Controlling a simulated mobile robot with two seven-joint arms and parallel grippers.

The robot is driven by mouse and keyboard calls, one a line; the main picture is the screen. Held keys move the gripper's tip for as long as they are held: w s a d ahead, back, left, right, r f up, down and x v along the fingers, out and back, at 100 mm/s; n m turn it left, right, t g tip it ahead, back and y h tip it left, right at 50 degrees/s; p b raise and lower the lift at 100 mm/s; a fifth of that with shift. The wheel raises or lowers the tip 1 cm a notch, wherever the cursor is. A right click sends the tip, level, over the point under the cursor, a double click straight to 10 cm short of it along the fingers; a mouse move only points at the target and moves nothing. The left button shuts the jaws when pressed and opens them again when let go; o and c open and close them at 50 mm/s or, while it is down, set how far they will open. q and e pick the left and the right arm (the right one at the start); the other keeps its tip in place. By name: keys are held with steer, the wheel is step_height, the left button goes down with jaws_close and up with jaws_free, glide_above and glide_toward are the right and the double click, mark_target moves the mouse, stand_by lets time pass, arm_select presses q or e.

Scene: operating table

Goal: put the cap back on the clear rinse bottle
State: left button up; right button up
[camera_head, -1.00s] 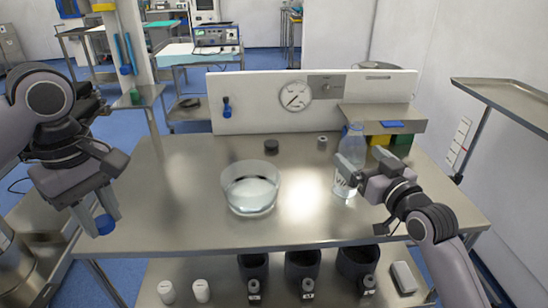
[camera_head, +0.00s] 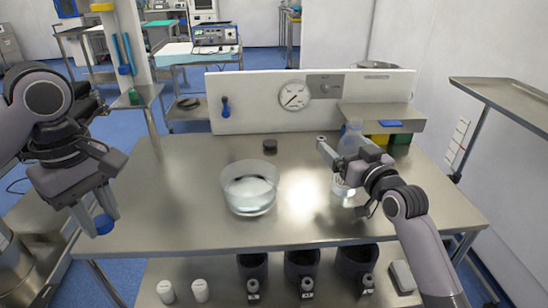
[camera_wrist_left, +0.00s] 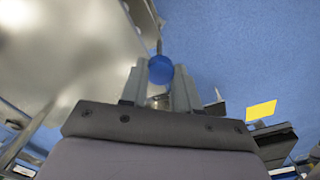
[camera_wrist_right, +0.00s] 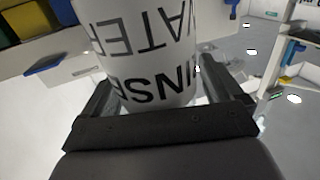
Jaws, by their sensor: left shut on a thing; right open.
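The clear rinse bottle (camera_head: 351,140) stands upright at the right of the table, partly hidden by my right gripper (camera_head: 335,166). In the right wrist view the bottle (camera_wrist_right: 150,55) fills the space between the fingers, its label reading "RINSE WATER" upside down. That gripper is open, with one finger on each side of the bottle; whether either finger touches it is unclear. My left gripper (camera_head: 95,212) is shut on the blue cap (camera_head: 103,224), off the table's left edge. The cap (camera_wrist_left: 160,69) also shows between the fingertips in the left wrist view.
A glass bowl of clear liquid (camera_head: 249,190) stands mid-table, left of the bottle. A dark round piece (camera_head: 270,146) lies behind it. A panel with a gauge (camera_head: 294,95) and a shelf (camera_head: 385,114) bound the back. The table's left part is clear.

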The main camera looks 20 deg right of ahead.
steer(key=shift+r, duration=0.1)
steer(key=c, duration=1.4)
steer(key=shift+r, duration=0.2)
